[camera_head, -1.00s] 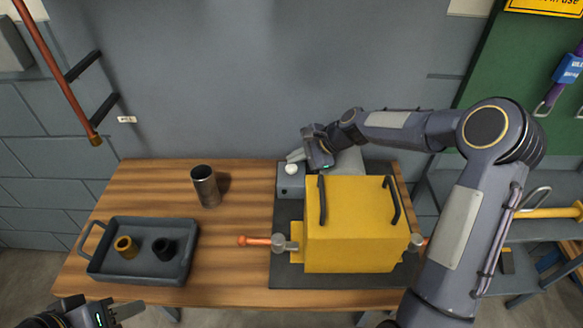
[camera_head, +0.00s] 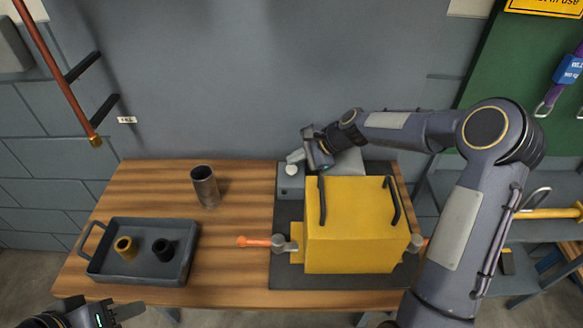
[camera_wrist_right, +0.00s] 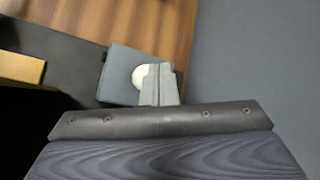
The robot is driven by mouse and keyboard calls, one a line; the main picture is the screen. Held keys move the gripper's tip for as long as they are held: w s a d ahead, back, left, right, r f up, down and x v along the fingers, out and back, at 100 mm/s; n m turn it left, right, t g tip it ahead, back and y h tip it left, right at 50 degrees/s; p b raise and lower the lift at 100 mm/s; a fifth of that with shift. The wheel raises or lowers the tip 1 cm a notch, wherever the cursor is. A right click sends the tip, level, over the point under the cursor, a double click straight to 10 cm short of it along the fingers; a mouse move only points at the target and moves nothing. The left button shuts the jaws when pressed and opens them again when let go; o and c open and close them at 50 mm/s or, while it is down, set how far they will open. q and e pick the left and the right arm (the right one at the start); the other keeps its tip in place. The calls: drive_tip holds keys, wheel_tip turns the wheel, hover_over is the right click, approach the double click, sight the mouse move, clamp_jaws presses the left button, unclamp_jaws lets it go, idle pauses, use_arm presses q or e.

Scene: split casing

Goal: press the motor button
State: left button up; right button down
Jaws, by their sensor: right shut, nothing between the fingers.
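The motor button is a white round knob (camera_head: 291,170) on top of a grey box (camera_head: 290,188) behind the yellow casing's left corner. In the right wrist view the white button (camera_wrist_right: 141,76) is partly covered by my fingers, on the grey box (camera_wrist_right: 118,70). My right gripper (camera_head: 294,157) is shut and empty, its fingertips (camera_wrist_right: 158,84) over or just beside the button. I cannot tell whether they touch it. My left gripper (camera_head: 128,308) is low at the left, in front of the table; its fingers appear apart.
The yellow casing (camera_head: 352,228) with black handles stands on a dark mat (camera_head: 284,272), with an orange-handled clamp (camera_head: 256,241) at its left. A dark cup (camera_head: 205,186) and a tray (camera_head: 137,276) with two rings stand left.

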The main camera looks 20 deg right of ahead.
idle(0.6)
drive_tip(key=shift+f+b, duration=0.3)
drive_tip(key=shift+f, duration=0.1)
drive_tip(key=shift+f, duration=0.15)
